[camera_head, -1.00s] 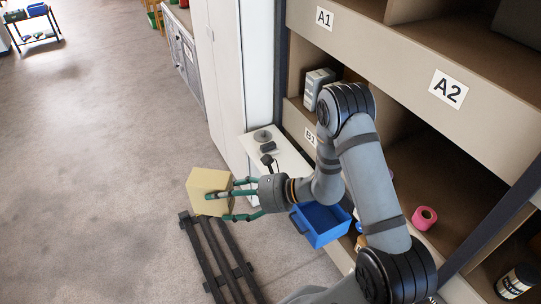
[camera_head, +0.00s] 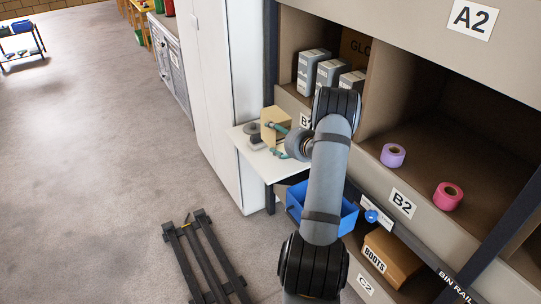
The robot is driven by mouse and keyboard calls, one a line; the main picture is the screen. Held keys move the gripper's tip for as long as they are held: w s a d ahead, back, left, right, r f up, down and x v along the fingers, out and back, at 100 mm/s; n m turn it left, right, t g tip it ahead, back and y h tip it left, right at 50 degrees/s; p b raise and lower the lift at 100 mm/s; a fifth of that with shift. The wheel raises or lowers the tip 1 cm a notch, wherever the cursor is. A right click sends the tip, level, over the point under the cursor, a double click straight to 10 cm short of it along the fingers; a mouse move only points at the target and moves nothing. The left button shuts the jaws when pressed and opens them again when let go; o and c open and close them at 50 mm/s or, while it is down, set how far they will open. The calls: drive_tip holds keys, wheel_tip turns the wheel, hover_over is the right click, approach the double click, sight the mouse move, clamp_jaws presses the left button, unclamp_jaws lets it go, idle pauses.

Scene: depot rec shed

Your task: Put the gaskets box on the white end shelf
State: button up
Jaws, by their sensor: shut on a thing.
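A plain tan box (camera_head: 275,128) is held by my gripper (camera_head: 277,138), whose teal fingers are shut on it; no label on the box is readable from here. The box is over or on the white end shelf (camera_head: 246,149), and I cannot tell if it touches the surface. The white end shelf sticks out at the end of the rack, beside the tall white cabinet. A grey round object (camera_head: 253,130) is on the shelf just left of the box, partly hidden by it. My arm hides the shelf's right part.
A blue bin (camera_head: 345,217) hangs below the shelf. Grey boxes (camera_head: 330,74) stand in the bay above. Purple (camera_head: 393,155) and pink (camera_head: 448,196) tape rolls sit in B2. A BOOTS box (camera_head: 392,257) is lower down. A dark slatted rack (camera_head: 205,262) lies on the floor.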

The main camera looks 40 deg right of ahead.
wheel_tip(320, 180, down, 9)
drive_tip(key=shift+r, duration=0.2)
idle(0.3)
drive_tip(key=shift+f+b, duration=0.25)
drive_tip(key=shift+b, duration=0.1)
drive_tip(key=o, duration=1)
drive_tip(key=shift+r, duration=0.1)
drive_tip(key=shift+o, duration=0.2)
drive_tip(key=shift+r+p, duration=0.25)
drive_tip(key=shift+p, duration=0.05)
drive_tip(key=v, duration=1.2)
drive_tip(key=shift+b, duration=0.4)
drive_tip(key=shift+f, duration=0.15)
